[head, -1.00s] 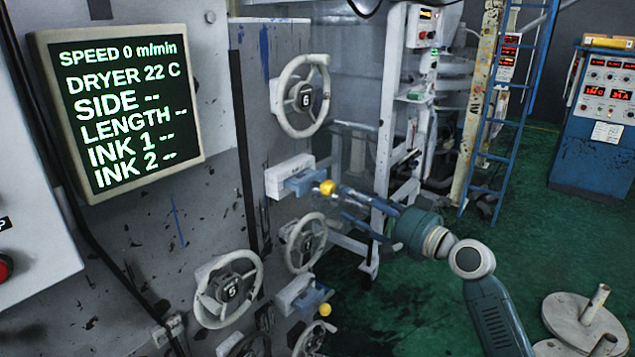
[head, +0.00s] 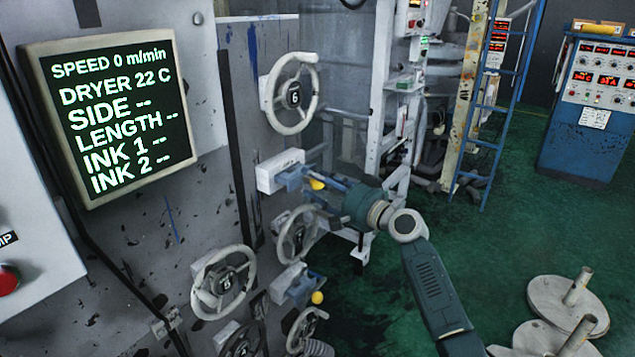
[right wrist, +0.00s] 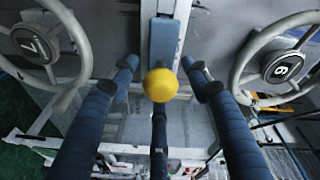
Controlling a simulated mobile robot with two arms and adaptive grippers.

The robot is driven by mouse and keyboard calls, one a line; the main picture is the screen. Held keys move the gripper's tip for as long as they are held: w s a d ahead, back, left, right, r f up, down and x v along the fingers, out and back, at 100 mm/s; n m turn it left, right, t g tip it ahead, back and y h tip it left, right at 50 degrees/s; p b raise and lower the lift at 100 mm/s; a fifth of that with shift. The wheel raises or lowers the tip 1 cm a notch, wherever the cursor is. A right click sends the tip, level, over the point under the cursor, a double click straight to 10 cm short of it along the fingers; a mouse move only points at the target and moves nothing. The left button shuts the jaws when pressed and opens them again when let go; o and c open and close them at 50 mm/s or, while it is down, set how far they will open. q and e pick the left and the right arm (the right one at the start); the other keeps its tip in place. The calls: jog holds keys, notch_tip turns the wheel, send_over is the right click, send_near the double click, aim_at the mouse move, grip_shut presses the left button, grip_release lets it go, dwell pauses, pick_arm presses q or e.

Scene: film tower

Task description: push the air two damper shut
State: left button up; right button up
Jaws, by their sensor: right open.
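An upper damper shows a white housing (head: 278,172) on the grey machine side, with a blue lever (right wrist: 165,42) and a yellow knob (head: 317,184). A second, similar damper with a yellow knob (head: 317,297) sits lower down. I cannot read a label on either damper. My right gripper (head: 314,183) is open at the upper damper, its fingers around the knob and partly hiding it. In the right wrist view the knob (right wrist: 160,86) lies between the spread blue fingers, with gaps on both sides. My left gripper is not in view.
Handwheel 6 (head: 293,94) is above the upper damper, another wheel (head: 297,235) below it. Wheel 5 (head: 223,283) is lower left. A display panel (head: 110,115) hangs at left. Green floor (head: 500,240) is open at right, with grey round-based stands (head: 567,305) near the front.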

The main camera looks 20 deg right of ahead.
aim_at(306, 179)
grip_shut()
jog(key=b+x, duration=0.2)
jog(key=x, duration=0.1)
jog(key=shift+s+a, duration=0.1)
jog(key=shift+a, duration=0.2)
jog(key=shift+w+a, duration=0.2)
jog(key=shift+w, duration=0.05)
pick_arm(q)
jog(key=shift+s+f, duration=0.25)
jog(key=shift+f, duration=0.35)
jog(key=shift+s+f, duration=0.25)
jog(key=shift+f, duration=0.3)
pick_arm(e)
grip_release()
jog(key=shift+s+d, duration=0.1)
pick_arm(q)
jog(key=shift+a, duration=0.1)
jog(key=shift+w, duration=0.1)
pick_arm(e)
jog(key=v, duration=1.2)
